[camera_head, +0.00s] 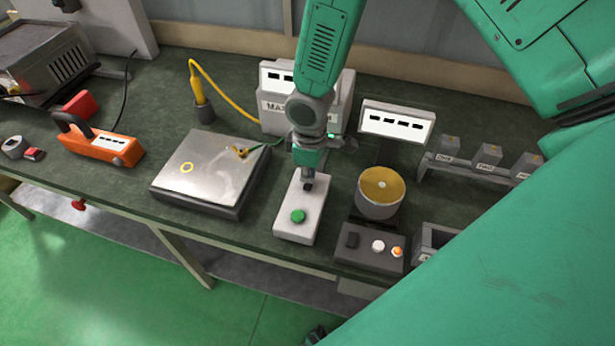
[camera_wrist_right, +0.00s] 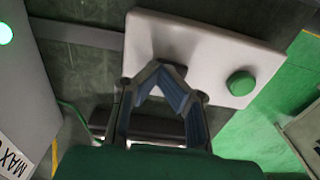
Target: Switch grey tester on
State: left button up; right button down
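A light grey box with a round green button (camera_head: 298,216) lies on the bench in the middle of the head view. In the right wrist view the box (camera_wrist_right: 205,45) and its green button (camera_wrist_right: 241,83) also show. My right gripper (camera_head: 308,185) points down over the far end of the box, away from the button. In the right wrist view its fingers (camera_wrist_right: 166,72) converge at the tips and look shut. The tips hide what is directly under them, and contact is unclear. A larger grey unit marked MAX (camera_head: 272,106) stands behind. My left gripper is not in view.
A metal plate (camera_head: 205,168) lies left of the box. A gold-topped cylinder (camera_head: 381,190) and a dark control box (camera_head: 368,246) stand to the right. A white display (camera_head: 397,122) is behind them. An orange tool (camera_head: 105,146) lies far left. My arm covers the lower right.

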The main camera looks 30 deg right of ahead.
jog(key=shift+r, duration=0.1)
jog(key=shift+d+r+p, duration=0.1)
jog(key=shift+r+p, duration=0.5)
jog(key=shift+p, duration=0.1)
notch_tip(320, 180, up, 6)
jog(key=p, duration=0.5)
jog(key=shift+f, duration=0.15)
jog(key=shift+f, duration=0.1)
